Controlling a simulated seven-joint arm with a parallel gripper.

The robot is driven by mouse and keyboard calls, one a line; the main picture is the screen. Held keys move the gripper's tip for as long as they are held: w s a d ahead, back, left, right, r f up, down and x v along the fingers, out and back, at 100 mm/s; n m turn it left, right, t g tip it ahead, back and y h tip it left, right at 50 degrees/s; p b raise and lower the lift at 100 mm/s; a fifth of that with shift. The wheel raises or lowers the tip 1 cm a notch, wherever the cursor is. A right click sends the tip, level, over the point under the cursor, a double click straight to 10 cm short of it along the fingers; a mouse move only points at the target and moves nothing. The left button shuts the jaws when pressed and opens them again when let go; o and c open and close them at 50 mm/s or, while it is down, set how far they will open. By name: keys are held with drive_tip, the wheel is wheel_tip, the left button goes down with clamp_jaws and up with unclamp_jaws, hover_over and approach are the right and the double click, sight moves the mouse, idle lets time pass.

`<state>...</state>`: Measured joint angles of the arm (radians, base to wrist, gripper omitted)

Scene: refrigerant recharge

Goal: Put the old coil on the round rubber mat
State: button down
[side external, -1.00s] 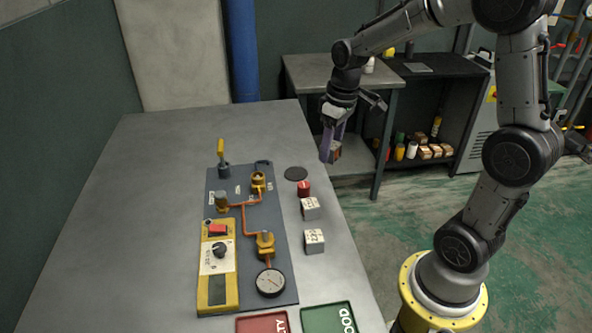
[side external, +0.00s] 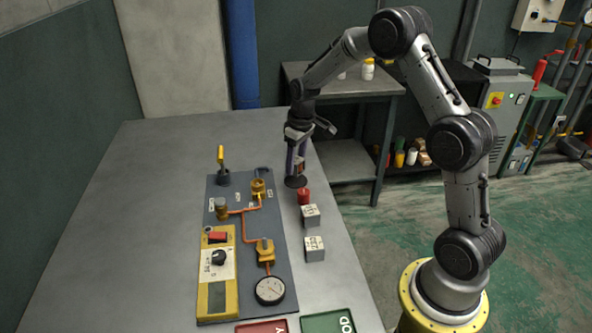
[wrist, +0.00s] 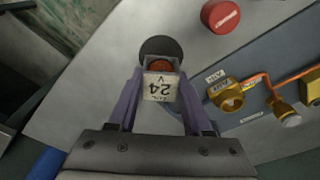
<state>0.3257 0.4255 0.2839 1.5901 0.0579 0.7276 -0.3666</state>
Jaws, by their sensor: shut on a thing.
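My gripper (side external: 296,172) points down over the round dark mat (side external: 297,183) near the table's right edge. In the wrist view its two purple fingers are shut on the old coil (wrist: 159,90), a small white block marked 24 V with an orange-brown end. The mat also shows in the wrist view (wrist: 153,45), just beyond the coil, which covers part of it. In the side view the coil is mostly hidden by the fingers. I cannot tell whether it touches the mat.
A red cylinder (side external: 303,197) stands close in front of the mat, with white labelled cubes (side external: 310,216) (side external: 315,249) in line nearer. The grey panel (side external: 278,222) with valves, pipes and gauge (side external: 269,290) lies left. Red (side external: 262,328) and green (side external: 330,322) trays sit at the front.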

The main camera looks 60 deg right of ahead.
sight(297, 162)
drive_tip(key=shift+f, duration=1.35)
drive_tip(key=shift+f, duration=0.2)
drive_tip(key=shift+c, duration=1.6)
unclamp_jaws()
drive_tip(key=shift+r, duration=0.15)
